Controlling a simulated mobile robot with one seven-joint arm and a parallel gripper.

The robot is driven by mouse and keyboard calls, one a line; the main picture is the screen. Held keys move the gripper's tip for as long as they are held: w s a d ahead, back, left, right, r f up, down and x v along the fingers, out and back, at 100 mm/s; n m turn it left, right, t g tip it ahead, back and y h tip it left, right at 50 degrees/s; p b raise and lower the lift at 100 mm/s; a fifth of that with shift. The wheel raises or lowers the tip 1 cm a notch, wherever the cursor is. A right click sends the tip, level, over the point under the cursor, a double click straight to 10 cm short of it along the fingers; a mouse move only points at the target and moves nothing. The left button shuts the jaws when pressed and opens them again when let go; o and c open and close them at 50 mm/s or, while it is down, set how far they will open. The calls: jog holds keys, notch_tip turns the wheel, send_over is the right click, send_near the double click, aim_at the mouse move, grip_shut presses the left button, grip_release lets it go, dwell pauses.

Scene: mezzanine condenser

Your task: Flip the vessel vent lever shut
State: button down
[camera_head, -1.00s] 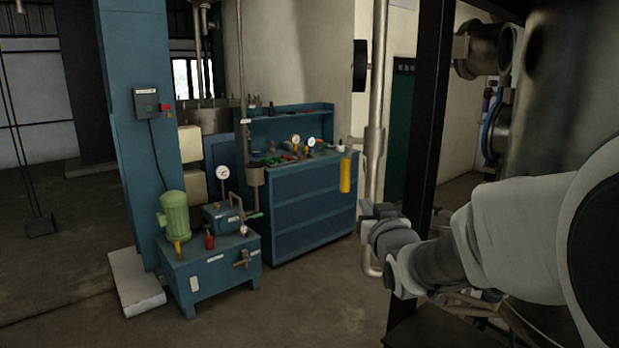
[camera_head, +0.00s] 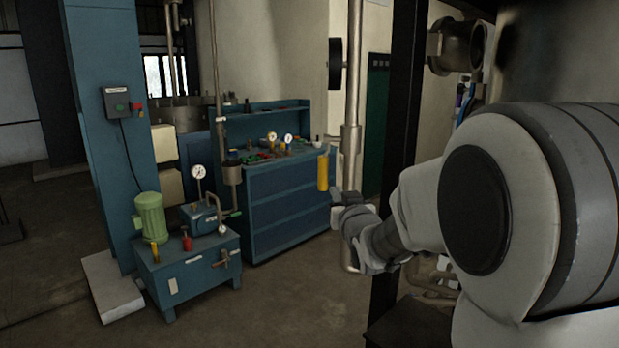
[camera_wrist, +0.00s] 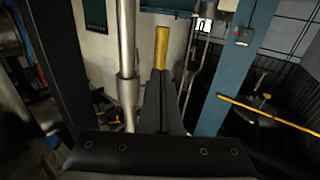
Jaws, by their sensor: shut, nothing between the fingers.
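The likely vent lever is a yellow handle (camera_head: 323,172) in the head view. It points straight down, just left of a vertical metal pipe (camera_head: 351,150). In the wrist view the yellow handle (camera_wrist: 161,47) stands just beyond my fingertips, with the pipe (camera_wrist: 127,60) to its left. My gripper (camera_wrist: 159,73) is shut and empty, its dark fingers together and pointing toward the handle. Whether they touch it cannot be told. In the head view my gripper end is low beside the pipe, below the handle, and its fingers are hard to make out.
A dark upright post (camera_head: 397,150) stands right of the pipe, close to my arm. A blue workbench (camera_head: 290,205) with gauges is behind the handle. A green motor (camera_head: 150,214) sits on a blue pump unit at left. Open floor lies in front of the bench.

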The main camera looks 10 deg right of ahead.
aim_at(325, 176)
jog(key=w+p, duration=0.1)
jog(key=w, duration=0.4)
jog(key=w+p, duration=0.1)
jog(key=w, duration=0.3)
jog(key=shift+w+a, duration=0.2)
jog(key=shift+w, duration=0.15)
jog(key=shift+w+f+b, duration=0.1)
jog(key=shift+f+b, duration=0.15)
jog(key=shift+b, duration=0.5)
